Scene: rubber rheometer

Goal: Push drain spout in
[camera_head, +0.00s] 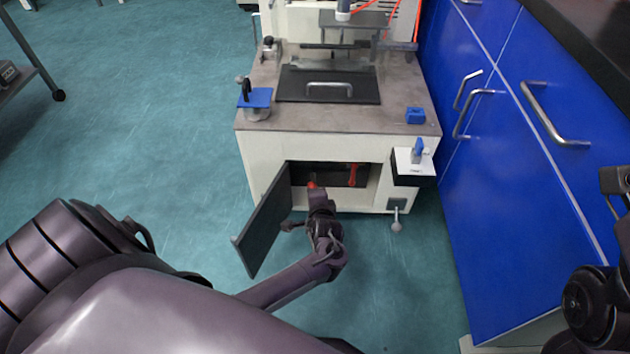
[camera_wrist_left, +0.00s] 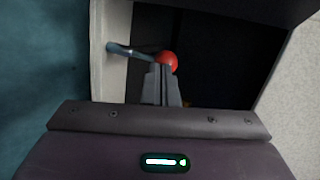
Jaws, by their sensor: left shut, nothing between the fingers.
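The white rheometer cabinet (camera_head: 262,160) has a low front compartment (camera_head: 335,172) with its dark door (camera_head: 265,218) swung open to the left. A metal rod (camera_wrist_left: 128,50) with a red ball end (camera_wrist_left: 168,62) sticks out at the compartment's side wall in the left wrist view; I take it for the drain spout. The red ball shows small in the head view (camera_head: 312,185). My left gripper (camera_head: 316,193) is shut and empty at the opening. Its fingertips (camera_wrist_left: 162,72) are right at the ball, seemingly touching it. My right gripper's fingers are out of view.
A red handle (camera_head: 354,174) is deeper in the compartment. A metal lever (camera_head: 397,218) hangs at the cabinet's lower right. A white ledge with a blue-handled part (camera_head: 418,155) juts out above it. Blue cupboards (camera_head: 500,190) stand close on the right; floor (camera_head: 150,120) is open on the left.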

